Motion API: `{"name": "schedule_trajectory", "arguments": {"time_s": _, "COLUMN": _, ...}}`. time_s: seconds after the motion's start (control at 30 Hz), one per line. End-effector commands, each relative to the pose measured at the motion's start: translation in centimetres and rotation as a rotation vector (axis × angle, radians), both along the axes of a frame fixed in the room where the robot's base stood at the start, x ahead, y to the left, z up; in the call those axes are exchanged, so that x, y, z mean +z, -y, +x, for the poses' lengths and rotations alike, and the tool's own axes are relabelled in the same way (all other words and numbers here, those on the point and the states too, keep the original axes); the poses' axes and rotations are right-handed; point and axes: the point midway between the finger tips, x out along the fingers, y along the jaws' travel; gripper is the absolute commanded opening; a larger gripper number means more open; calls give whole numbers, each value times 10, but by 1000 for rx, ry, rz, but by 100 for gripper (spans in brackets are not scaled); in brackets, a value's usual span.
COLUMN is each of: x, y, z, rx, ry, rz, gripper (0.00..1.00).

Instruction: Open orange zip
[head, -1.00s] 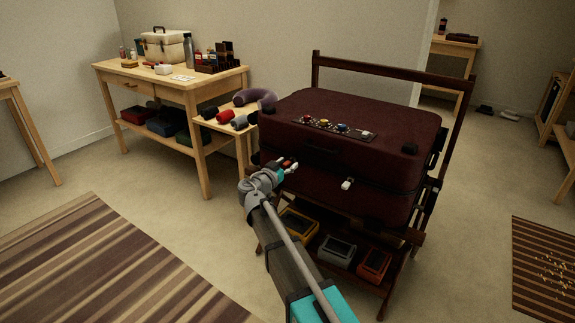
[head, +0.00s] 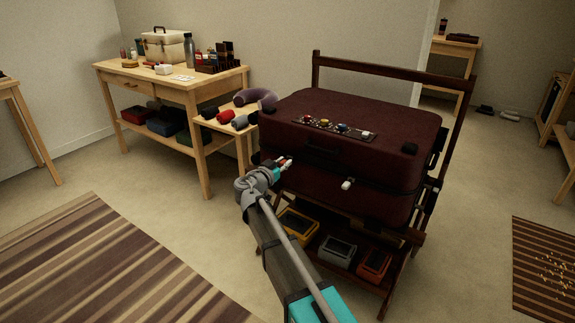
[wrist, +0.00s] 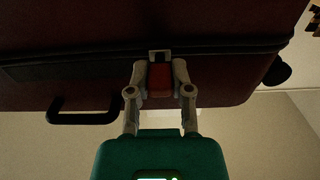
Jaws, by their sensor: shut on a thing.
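The orange zip pull (wrist: 160,82) is a reddish-orange tab hanging from a grey slider (wrist: 160,57) on the suitcase seam in the wrist view. My gripper (wrist: 160,69) has one finger on each side of the tab and is shut on it. In the head view my gripper (head: 286,162) is at the front left of the dark maroon suitcase (head: 380,115), and the tab is mostly hidden by the fingers. The suitcase is shut and lies flat on a wooden rack.
A white pull (head: 347,184) sits on the front seam, right of my gripper. A black handle (wrist: 85,117) shows in the wrist view. Colored bins (head: 337,252) stand on the rack's low shelf. A side table (head: 175,85) stands left. Floor at the front left is open.

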Motion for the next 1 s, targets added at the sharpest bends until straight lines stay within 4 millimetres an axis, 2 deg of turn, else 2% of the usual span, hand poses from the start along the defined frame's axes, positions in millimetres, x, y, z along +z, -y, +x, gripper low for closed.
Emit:
{"name": "schedule_trajectory", "arguments": {"time_s": 0.03, "x": 0, "y": -13, "z": 11, "rx": 5, "ry": 1, "rz": 0, "gripper": 0}}
{"name": "schedule_trajectory", "arguments": {"time_s": 0.3, "x": 1, "y": -71, "z": 45, "rx": 4, "ry": 2, "rz": -1, "gripper": 0}}
{"name": "schedule_trajectory", "arguments": {"time_s": 0.5, "x": 1, "y": -105, "z": 64, "rx": 4, "ry": 1, "rz": -2, "gripper": 0}}
{"name": "schedule_trajectory", "arguments": {"time_s": 0.6, "x": 1, "y": -111, "z": 67, "rx": 2, "ry": 1, "rz": -2, "gripper": 0}}
{"name": "schedule_trajectory", "arguments": {"time_s": 0.9, "x": 1, "y": -114, "z": 66, "rx": 7, "ry": 2, "rz": -2, "gripper": 0}}
{"name": "schedule_trajectory", "arguments": {"time_s": 0.93, "x": 1, "y": -114, "z": 66, "rx": 7, "ry": 2, "rz": -2, "gripper": 30}}
{"name": "schedule_trajectory", "arguments": {"time_s": 1.0, "x": 1, "y": -114, "z": 66, "rx": 8, "ry": 2, "rz": -2, "gripper": 43}}
